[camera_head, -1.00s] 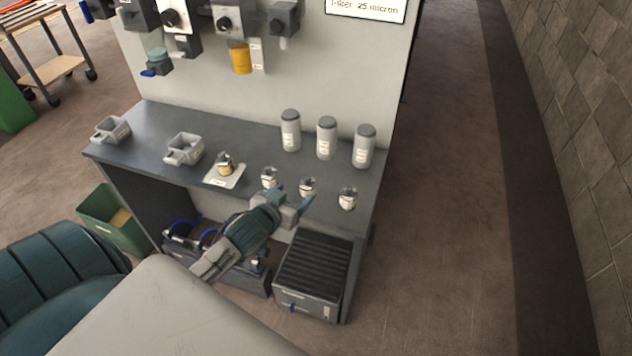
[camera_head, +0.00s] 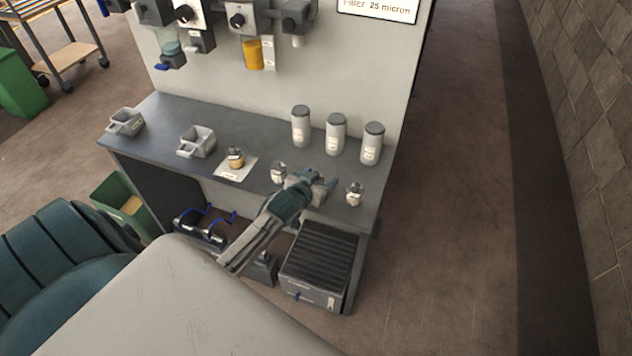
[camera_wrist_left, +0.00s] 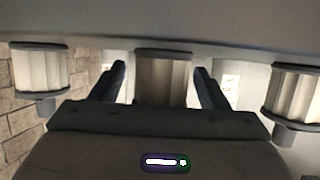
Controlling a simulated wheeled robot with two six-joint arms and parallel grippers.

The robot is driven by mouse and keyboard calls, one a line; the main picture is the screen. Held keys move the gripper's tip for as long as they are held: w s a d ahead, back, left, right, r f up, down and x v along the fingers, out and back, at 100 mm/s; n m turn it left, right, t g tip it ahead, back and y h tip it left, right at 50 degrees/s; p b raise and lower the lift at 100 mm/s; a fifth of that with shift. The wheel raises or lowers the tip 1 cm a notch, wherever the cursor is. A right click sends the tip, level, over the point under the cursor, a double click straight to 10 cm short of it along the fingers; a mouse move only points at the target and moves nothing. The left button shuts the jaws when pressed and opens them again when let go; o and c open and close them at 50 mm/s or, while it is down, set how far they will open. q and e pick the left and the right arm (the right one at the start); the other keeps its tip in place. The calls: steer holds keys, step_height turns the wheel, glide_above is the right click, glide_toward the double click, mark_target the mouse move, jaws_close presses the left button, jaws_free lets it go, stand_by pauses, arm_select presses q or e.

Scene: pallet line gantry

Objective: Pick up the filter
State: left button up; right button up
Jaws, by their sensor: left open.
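Small white pleated filters with dark end caps stand in a row near the bench's front edge. In the head view, one filter (camera_head: 279,172) is left of my left gripper (camera_head: 322,180) and another filter (camera_head: 354,194) is right of it. The middle filter is mostly hidden behind the gripper there. In the left wrist view, the middle filter (camera_wrist_left: 165,80) stands between the two open fingers of my left gripper (camera_wrist_left: 162,88), with gaps on both sides. Other filters show at the left (camera_wrist_left: 38,75) and right (camera_wrist_left: 293,95). My right gripper is not in view.
Three grey capped canisters (camera_head: 336,135) stand behind the filters. A white card (camera_head: 228,174) holding a yellowish part and a grey scoop-like tray (camera_head: 197,141) are farther left. A panel sign (camera_head: 376,8) reads "Filter 25 micron". A dark ribbed box (camera_head: 320,257) stands below the front edge.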

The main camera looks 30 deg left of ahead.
arm_select(q)
steer(key=shift+c, duration=0.2)
steer(key=c, duration=1)
steer(key=shift+c, duration=0.2)
steer(key=shift+r, duration=0.2)
